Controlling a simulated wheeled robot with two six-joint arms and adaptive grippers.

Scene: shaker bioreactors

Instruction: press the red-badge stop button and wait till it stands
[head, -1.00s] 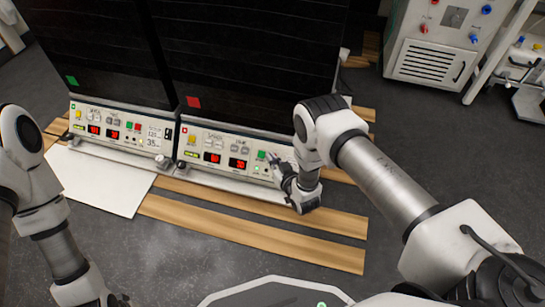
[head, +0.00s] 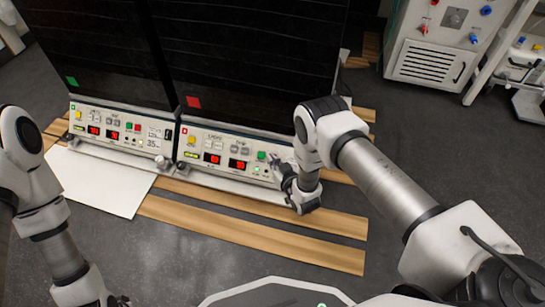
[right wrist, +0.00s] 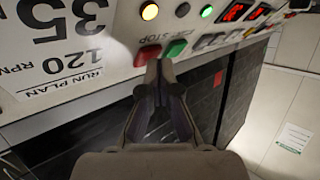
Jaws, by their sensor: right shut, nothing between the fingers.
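The red-badge shaker stands right of the green-badge one in the head view; its red badge (head: 194,102) is on the dark front above a pale control panel (head: 200,142). My right gripper (head: 277,165) is at the right end of that panel, hiding its stop button there. In the right wrist view the panel appears upside down. The red stop button (right wrist: 147,54) is just beyond my shut, empty fingertips (right wrist: 161,66), beside a green button (right wrist: 175,48). Contact cannot be told. My left gripper is out of frame.
The green-badge shaker (head: 120,128) with its similar panel adjoins on the left. A white sheet (head: 95,180) and wooden strips (head: 250,233) lie in front of the panels. A grey cabinet (head: 440,45) stands at the back right. Dark floor is clear between.

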